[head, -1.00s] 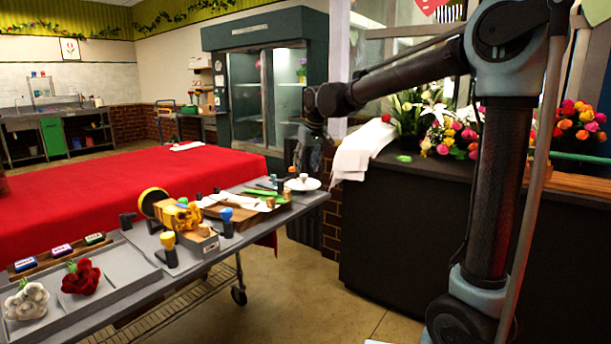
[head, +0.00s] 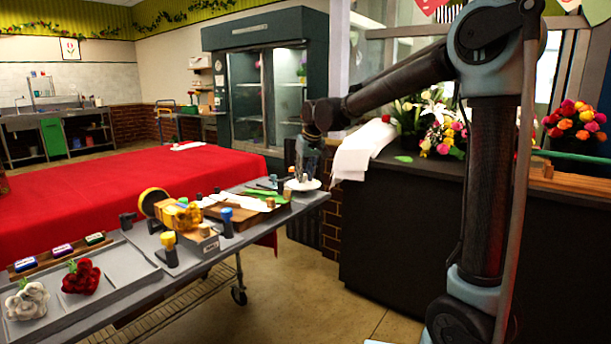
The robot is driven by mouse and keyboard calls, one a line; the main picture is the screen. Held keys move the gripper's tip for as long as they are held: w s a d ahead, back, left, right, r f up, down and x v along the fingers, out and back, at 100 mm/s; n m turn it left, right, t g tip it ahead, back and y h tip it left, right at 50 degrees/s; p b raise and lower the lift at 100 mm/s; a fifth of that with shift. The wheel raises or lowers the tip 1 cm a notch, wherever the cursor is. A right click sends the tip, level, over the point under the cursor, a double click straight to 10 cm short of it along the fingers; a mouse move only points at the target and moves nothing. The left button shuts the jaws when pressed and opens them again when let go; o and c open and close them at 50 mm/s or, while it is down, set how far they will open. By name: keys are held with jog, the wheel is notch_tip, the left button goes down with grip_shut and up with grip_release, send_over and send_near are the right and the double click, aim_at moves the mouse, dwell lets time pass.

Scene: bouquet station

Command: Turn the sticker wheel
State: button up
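A white round disc (head: 313,186), which looks like the sticker wheel, lies at the far right end of the grey metal cart (head: 127,289). My gripper (head: 302,179) points down over the disc and covers the small knob at its middle. The fingers are small and dark in this view. I cannot tell whether they are apart, shut or touching the knob.
A wooden tray with white paper (head: 232,204) and green stems is left of the disc. A yellow tape dispenser (head: 181,216), stamps and a grey tray with red (head: 81,276) and white flowers (head: 27,300) are nearer. A dark counter (head: 430,240) stands at right.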

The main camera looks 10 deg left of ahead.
jog(key=shift+d+n, duration=0.1)
jog(key=shift+n, duration=0.2)
jog(key=n, duration=0.1)
jog(key=n+g, duration=0.1)
jog(key=n, duration=0.1)
jog(key=n+g+y, duration=0.1)
jog(key=n, duration=0.1)
jog(key=shift+w+d, duration=0.15)
jog(key=shift+w, duration=0.15)
jog(key=n+g, duration=0.1)
jog(key=n, duration=0.3)
jog(key=n+g, duration=0.1)
jog(key=n, duration=0.1)
jog(key=shift+w+n+g, duration=0.25)
jog(key=shift+n+g, duration=0.05)
jog(key=shift+n, duration=0.1)
grip_shut()
jog(key=n+g, duration=0.1)
jog(key=n, duration=0.2)
jog(key=n+g, duration=0.1)
jog(key=n, duration=0.2)
jog(key=shift+w+a+h, duration=0.2)
jog(key=shift+h, duration=0.2)
jog(key=shift+a+n+g+h, duration=0.1)
jog(key=shift+n+g+h, duration=0.2)
jog(key=shift+n, duration=0.95)
jog(key=shift+a+n+g+h, duration=0.15)
jog(key=shift+n+h, duration=0.25)
jog(key=shift+n, duration=0.85)
